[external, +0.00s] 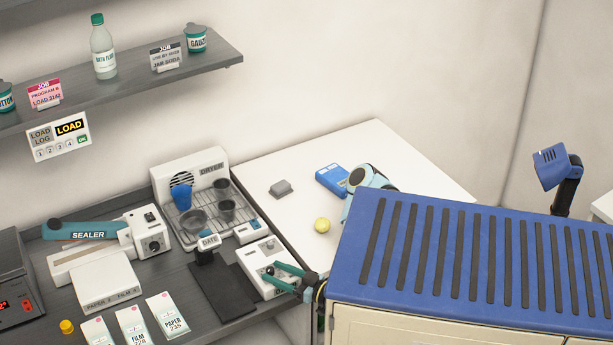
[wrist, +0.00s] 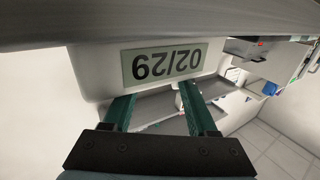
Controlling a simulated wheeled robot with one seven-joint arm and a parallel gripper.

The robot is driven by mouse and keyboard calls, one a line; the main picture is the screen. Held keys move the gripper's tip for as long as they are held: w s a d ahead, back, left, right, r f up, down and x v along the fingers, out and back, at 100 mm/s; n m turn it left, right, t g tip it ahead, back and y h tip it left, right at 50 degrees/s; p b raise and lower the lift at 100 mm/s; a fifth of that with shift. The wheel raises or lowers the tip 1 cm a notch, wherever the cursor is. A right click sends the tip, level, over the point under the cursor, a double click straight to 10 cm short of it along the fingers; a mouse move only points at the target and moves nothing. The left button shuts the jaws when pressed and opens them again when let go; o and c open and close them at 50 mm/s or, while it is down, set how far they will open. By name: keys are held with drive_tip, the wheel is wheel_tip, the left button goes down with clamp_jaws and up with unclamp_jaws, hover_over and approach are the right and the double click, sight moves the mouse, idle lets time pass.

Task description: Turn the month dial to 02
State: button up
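A white boxy device (external: 254,261) stands at the right end of the grey counter, with a small grey panel on top and a dark knob-like part near my gripper. In the wrist view, a pale device face (wrist: 101,75) carries a grey display (wrist: 165,63) that reads 02/29, upside down in the picture. My gripper (external: 271,273) has its green fingers over the device's front right part. In the wrist view, my gripper's fingers (wrist: 157,97) are spread apart below the display, with nothing visible held between them. Whether they touch a dial cannot be told.
A DATE stamp (external: 207,245) stands by a dark mat (external: 218,293) left of the device. A dryer (external: 190,172) with cups is behind, and a sealer (external: 95,230) is at left.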

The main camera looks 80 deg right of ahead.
drive_tip(key=shift+n+y, duration=0.5)
drive_tip(key=shift+y, duration=0.3)
